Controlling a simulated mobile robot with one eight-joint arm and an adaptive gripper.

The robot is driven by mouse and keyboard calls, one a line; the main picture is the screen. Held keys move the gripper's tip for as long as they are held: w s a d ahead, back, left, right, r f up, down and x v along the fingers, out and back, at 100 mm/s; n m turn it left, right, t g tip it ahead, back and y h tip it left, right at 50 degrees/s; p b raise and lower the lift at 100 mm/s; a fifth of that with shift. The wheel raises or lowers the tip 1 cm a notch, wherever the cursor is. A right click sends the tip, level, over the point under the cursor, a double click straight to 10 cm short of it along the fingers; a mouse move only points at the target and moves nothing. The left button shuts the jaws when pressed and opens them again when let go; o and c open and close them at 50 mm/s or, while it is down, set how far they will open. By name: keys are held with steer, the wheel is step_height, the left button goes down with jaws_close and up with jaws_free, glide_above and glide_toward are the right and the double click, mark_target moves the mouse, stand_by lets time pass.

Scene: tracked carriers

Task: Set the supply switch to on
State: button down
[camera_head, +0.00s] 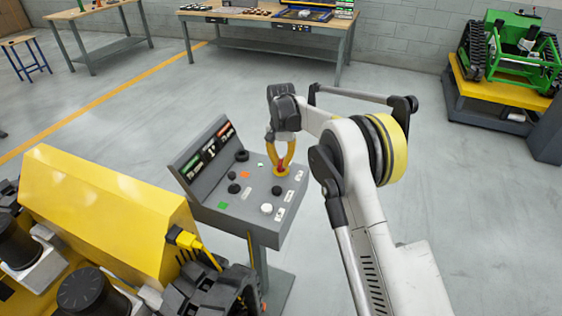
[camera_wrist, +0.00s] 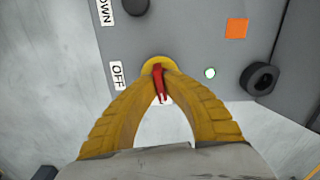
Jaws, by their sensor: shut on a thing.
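The supply switch (camera_wrist: 158,82) has a red handle on a round yellow plate, on the grey control panel. The panel (camera_head: 232,215) stands on a post and slopes, with a raised display at its back. My gripper (camera_head: 281,168) reaches down to the switch, and its yellow fingers are shut on the red handle. In the wrist view, the fingertips of my gripper (camera_wrist: 158,72) meet at the handle and partly cover it. An "OFF" label (camera_wrist: 117,75) is beside the yellow plate. I cannot read the handle's exact setting.
Black knobs (camera_wrist: 259,78), an orange square (camera_wrist: 236,28) and a small lit green-rimmed spot (camera_wrist: 210,73) are close by on the panel. A yellow tracked machine (camera_head: 105,205) stands left of the panel. Open floor (camera_head: 400,150) lies to the right.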

mark_target(281, 161)
steer(key=shift+m, duration=0.6)
steer(key=c, duration=1.5)
jaws_free()
step_height(281, 161, up, 12)
